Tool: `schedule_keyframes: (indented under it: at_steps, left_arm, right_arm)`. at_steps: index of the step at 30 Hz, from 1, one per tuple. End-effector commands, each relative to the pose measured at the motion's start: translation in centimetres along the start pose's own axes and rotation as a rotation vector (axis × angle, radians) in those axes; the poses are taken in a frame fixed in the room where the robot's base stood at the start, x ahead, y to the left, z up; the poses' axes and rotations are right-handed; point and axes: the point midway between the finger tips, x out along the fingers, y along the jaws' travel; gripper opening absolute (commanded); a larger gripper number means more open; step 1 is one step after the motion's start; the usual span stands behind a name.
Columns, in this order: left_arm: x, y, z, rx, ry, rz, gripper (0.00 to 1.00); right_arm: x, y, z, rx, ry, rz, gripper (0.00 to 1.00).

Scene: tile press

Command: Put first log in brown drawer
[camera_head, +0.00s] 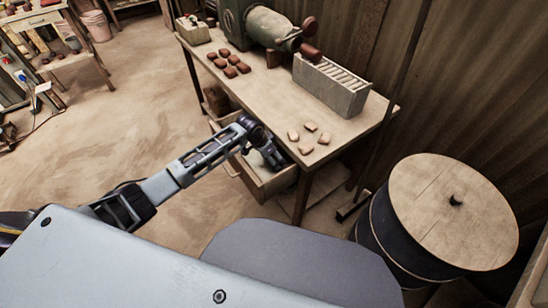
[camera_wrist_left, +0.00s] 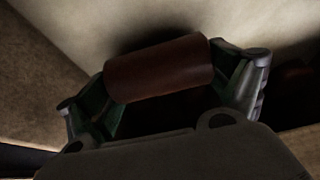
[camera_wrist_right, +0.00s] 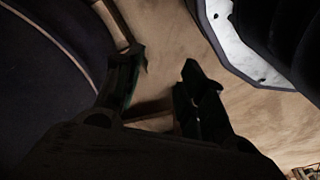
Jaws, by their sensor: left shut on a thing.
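The first log, a reddish-brown cylinder (camera_wrist_left: 158,68), lies crosswise between the fingers of my left gripper (camera_wrist_left: 160,82), which is shut on it. In the head view my left gripper (camera_head: 270,157) reaches down into the open brown drawer (camera_head: 280,183) under the table's near side. The log is hidden there by the gripper and arm. In the left wrist view pale and brown drawer surfaces lie close around the log; I cannot tell whether it touches the bottom. My right gripper (camera_wrist_right: 160,82) is open and empty, away from the table.
The wooden table (camera_head: 275,95) bears a press (camera_head: 265,27) with another reddish log (camera_head: 310,52) at its outlet, a grey slotted box (camera_head: 330,85), several dark red tiles (camera_head: 230,71) and several pale tiles (camera_head: 310,126). A round-topped drum (camera_head: 440,215) stands at right.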

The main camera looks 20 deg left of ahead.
Motion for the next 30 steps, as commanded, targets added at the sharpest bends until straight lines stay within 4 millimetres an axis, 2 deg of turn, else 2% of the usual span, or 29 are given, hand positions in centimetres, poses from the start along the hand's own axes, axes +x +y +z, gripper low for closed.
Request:
schedule_keyframes:
  at_steps: [3, 12, 25, 26, 27, 30]
  left_arm:
    - [0.5, 0.0, -1.3, 0.001, 0.002, -0.001, 0.47]
    - [1.4, -0.1, -0.6, 0.001, 0.002, -0.002, 0.47]
    - [1.6, 0.0, -0.5, 0.001, 0.001, -0.001, 0.47]
    - [1.7, 0.0, -0.4, 0.000, -0.001, -0.001, 0.94]
    - [1.7, 0.0, -0.4, 0.001, -0.001, -0.001, 0.99]
    - [1.7, 0.0, -0.4, 0.001, -0.001, -0.001, 1.00]
  right_arm:
    - [-0.7, -0.3, -0.3, -0.001, -0.004, -0.005, 0.40]
    - [-2.0, -0.6, -0.8, -0.003, -0.009, -0.010, 0.40]
    - [-2.0, -0.6, -0.9, -0.003, -0.006, -0.010, 0.40]
    - [-2.0, -0.6, -0.9, -0.003, -0.006, -0.010, 0.40]
    - [-1.9, -0.5, -0.9, -0.003, -0.006, -0.009, 0.40]
    - [-1.8, -0.5, -0.8, -0.003, -0.008, -0.009, 0.40]
